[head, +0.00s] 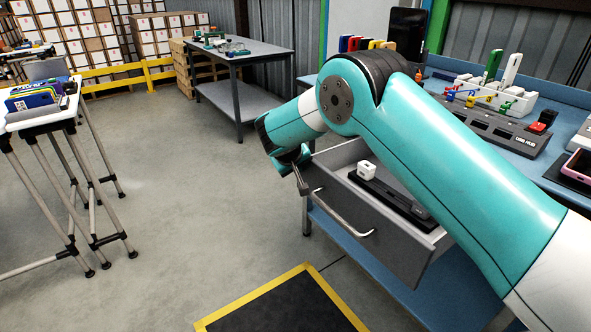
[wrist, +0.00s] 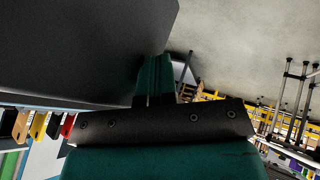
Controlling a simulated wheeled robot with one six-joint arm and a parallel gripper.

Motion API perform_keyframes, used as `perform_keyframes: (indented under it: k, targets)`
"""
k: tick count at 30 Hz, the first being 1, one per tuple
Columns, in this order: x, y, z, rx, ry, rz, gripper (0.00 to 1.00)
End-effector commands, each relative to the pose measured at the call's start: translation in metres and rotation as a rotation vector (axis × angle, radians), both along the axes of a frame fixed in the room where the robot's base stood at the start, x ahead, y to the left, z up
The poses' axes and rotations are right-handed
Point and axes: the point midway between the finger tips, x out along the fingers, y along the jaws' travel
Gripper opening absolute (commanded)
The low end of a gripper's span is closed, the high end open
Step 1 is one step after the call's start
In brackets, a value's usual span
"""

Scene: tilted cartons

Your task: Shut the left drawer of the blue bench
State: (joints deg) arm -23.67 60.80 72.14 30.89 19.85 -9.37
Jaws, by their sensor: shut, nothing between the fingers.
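The left drawer (head: 365,235) of the blue bench (head: 350,258) stands pulled out, with a dark grey front and a silver bar handle (head: 343,215). A white block (head: 366,170) and a long black object (head: 392,196) lie in it. My gripper (head: 302,186) is shut and empty, at the left end of the drawer front; whether it touches cannot be told. In the wrist view my gripper's fingers (wrist: 157,68) are together beside a large dark grey surface (wrist: 70,45), likely the drawer front. My arm hides part of the drawer and bench.
A dark hub device (head: 490,125), a white rack (head: 500,95) and a pink-edged device (head: 580,165) sit on the bench top. A grey workbench (head: 240,55) stands behind, and a white folding table (head: 40,115) at left. Open floor lies between; a yellow-edged black mat (head: 285,305) is in front.

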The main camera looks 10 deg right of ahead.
Motion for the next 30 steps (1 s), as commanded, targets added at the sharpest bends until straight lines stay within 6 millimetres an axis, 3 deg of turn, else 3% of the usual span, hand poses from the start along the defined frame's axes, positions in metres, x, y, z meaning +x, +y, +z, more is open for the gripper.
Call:
perform_keyframes:
  k: [18,24,30]
  targets:
    - [0.059,-0.138,-0.001,-0.001,0.0,0.011,0.0]
    - [0.068,-0.17,-0.001,-0.001,0.0,0.011,0.0]
    - [0.072,-0.183,0.0,0.0,0.0,0.015,0.0]
